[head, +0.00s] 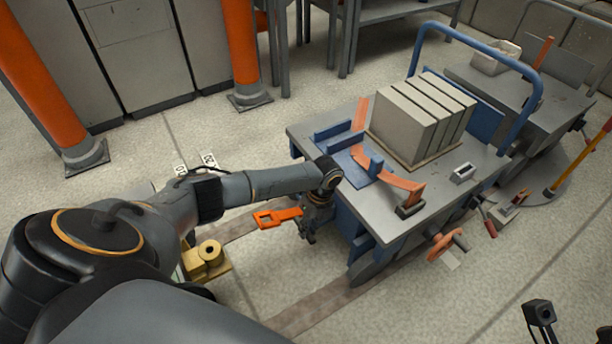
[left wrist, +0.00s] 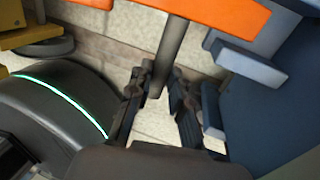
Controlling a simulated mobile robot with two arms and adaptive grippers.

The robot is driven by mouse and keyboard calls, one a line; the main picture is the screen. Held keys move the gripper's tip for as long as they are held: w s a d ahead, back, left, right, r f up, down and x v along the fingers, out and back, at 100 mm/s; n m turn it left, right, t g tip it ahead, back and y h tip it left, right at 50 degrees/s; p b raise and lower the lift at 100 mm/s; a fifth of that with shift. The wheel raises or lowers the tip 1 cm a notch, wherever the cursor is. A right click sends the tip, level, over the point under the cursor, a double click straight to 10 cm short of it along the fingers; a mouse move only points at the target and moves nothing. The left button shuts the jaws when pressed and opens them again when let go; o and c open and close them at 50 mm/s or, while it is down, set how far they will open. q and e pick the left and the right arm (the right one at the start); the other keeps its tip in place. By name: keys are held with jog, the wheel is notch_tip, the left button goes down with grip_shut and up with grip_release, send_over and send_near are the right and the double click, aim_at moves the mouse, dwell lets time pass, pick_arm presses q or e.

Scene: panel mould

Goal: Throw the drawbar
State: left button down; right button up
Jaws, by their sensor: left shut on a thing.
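The orange drawbar (head: 268,218) with a slotted end sticks out to the left of the blue and grey cart (head: 350,222). My left gripper (head: 311,230) is beside the cart's left end, at the right end of the orange piece. In the left wrist view, the orange piece (left wrist: 225,14) crosses the top. A grey rod (left wrist: 174,45) runs down from it between the fingers of my left gripper (left wrist: 160,95), which is shut on it. Only dark finger parts of my right gripper (head: 572,322) show at the bottom right, spread apart and empty.
Grey slabs (head: 405,125) and an orange curved bar (head: 395,180) are on the cart top. A yellow part (head: 207,258) stands on the floor left of the drawbar. Orange posts (head: 240,45) stand behind.

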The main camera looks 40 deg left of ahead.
pick_arm(q)
jog(key=shift+w+d+r+g+y+b, duration=0.2)
jog(key=shift+w+r+g+y+b, duration=0.2)
jog(key=shift+w+r+g+b, duration=0.45)
jog(key=shift+s+f, duration=0.1)
jog(key=shift+s, duration=0.05)
jog(key=c, duration=1.3)
grip_release()
jog(key=shift+o, duration=0.5)
jog(key=v, duration=1.2)
jog(key=shift+d+f, duration=0.1)
jog(key=shift+f, duration=0.05)
